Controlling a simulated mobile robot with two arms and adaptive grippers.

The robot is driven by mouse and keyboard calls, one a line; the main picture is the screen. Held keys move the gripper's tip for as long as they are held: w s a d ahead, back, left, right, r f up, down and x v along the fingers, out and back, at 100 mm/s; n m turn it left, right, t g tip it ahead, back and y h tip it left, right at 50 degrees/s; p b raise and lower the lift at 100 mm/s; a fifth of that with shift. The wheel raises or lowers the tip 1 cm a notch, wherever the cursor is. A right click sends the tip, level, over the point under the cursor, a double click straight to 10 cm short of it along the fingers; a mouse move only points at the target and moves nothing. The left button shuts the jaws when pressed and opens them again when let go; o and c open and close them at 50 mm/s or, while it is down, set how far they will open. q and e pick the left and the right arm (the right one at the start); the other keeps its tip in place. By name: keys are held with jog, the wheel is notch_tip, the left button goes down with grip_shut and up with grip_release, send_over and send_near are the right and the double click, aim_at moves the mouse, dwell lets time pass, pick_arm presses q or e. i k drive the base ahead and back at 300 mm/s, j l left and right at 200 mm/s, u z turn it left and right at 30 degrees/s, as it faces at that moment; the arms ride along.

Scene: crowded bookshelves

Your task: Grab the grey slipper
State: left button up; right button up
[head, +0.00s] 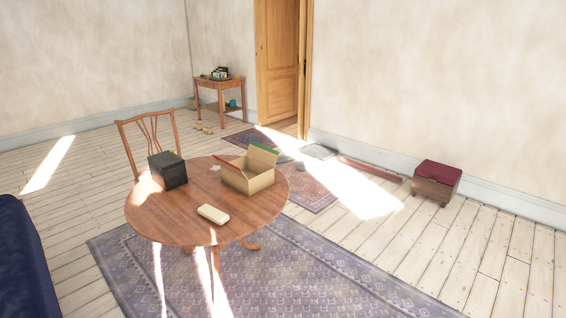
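A small grey shape that may be the grey slipper (283,158) lies on the floor beyond the round table, near the sunlit patch and the small rug. It is too small to tell its form surely. A pair of tan slipper-like things (204,128) lies on the floor in front of the side table at the back. Neither of my grippers is in view.
A round wooden table (150,222) holds a black box, an open cardboard box (248,182) and a pale case. A chair (150,135) stands behind it. A red-topped stool (437,180) and a long red object (370,169) are by the right wall.

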aim_at(281, 159)
jog(key=i+l+z, duration=0.1)
jog(key=i+l, duration=0.3)
jog(key=i+l+z, duration=0.15)
jog(key=i+l, duration=0.15)
jog(key=i, duration=0.3)
jog(key=i+z, duration=0.15)
jog(key=i, duration=1)
jog(key=i+j+z, duration=0.2)
jog(key=i, duration=1)
jog(key=i+u, duration=0.15)
jog(key=i, duration=0.3)
jog(key=i+u, duration=0.1)
jog(key=i, duration=0.4)
jog(key=i+l+u, duration=0.15)
jog(key=i, duration=0.3)
jog(key=i+l+u, duration=0.15)
jog(key=i, duration=0.3)
jog(key=i+l+u, duration=0.1)
jog(key=i, duration=0.35)
jog(key=l, duration=0.1)
